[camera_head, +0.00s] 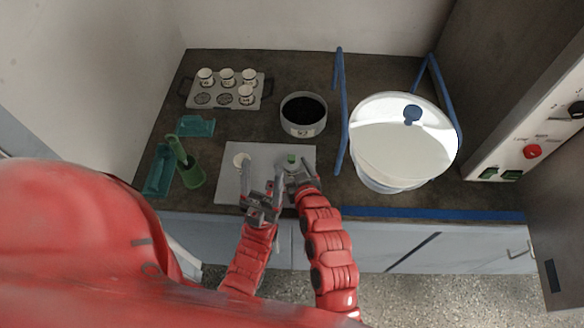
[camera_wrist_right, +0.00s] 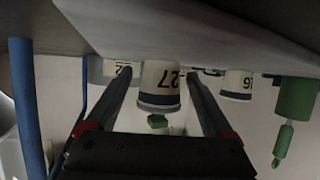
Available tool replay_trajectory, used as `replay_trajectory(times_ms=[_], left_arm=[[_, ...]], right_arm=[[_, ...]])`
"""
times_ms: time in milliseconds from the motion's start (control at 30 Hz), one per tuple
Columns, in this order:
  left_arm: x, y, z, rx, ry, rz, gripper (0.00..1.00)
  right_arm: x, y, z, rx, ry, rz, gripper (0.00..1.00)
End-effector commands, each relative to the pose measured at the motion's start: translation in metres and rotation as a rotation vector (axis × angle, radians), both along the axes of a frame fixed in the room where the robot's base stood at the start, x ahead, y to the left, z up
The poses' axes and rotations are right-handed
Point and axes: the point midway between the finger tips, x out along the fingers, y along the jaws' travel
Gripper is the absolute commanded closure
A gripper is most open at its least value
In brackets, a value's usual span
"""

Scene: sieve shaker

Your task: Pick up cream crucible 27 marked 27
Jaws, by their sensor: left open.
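Cream crucible 27 (camera_wrist_right: 158,85), with a dark band and the number 27, shows upside down in the right wrist view. It stands between the two fingers of my right gripper (camera_wrist_right: 160,75), with narrow gaps on both sides. A small green piece (camera_wrist_right: 157,121) shows at its rim. In the head view my right gripper (camera_head: 297,172) is low over the white board (camera_head: 228,188), by a green spot (camera_head: 291,158); the crucible is mostly hidden there. My left gripper (camera_head: 262,180) is open and empty over the board, close beside the right one.
A grey rack (camera_head: 215,87) with several crucibles stands at the back left. A dark round sieve (camera_head: 303,114) is behind the board. A round pale item (camera_head: 241,160) lies on the board. Green trays (camera_head: 196,126) and a green holder (camera_head: 191,176) are left; the white shaker (camera_head: 390,150) is right.

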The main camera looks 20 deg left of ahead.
Motion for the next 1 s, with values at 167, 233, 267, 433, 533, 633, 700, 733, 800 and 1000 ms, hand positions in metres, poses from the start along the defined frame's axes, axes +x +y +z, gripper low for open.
replay_trajectory(times_ms=[167,233,267,433,533,633,700,733,800,1000], left_arm=[[0.0,0.0,0.0,0.0,0.0,0.0,0.37],[0.0,0.0,0.0,0.0,0.0,0.0,0.37],[0.0,0.0,0.0,0.0,0.0,0.0,0.37],[0.0,0.0,0.0,0.0,0.0,0.0,0.37],[0.0,0.0,0.0,0.0,0.0,0.0,0.37],[0.0,0.0,0.0,0.0,0.0,0.0,0.37],[0.0,0.0,0.0,0.0,0.0,0.0,0.37],[0.0,0.0,0.0,0.0,0.0,0.0,0.37],[0.0,0.0,-0.001,0.0,0.0,0.0,0.37],[0.0,0.0,-0.006,0.0,0.0,0.0,0.37]], right_arm=[[0.0,0.0,0.0,0.0,0.0,0.0,0.47],[0.0,0.0,0.0,0.001,-0.001,0.0,0.6],[0.0,0.0,0.0,0.001,-0.001,0.0,0.65],[0.0,0.0,0.001,0.001,-0.001,0.0,0.96],[0.0,0.0,0.001,0.001,-0.001,0.0,1.0],[0.0,0.0,0.001,0.001,-0.001,0.0,1.0],[0.0,0.0,0.001,0.001,-0.002,0.0,1.0],[0.0,0.0,0.001,0.001,-0.002,0.0,1.0],[0.0,0.0,0.003,0.002,-0.002,0.0,1.0],[0.0,0.001,0.014,0.002,-0.005,0.0,1.0]])
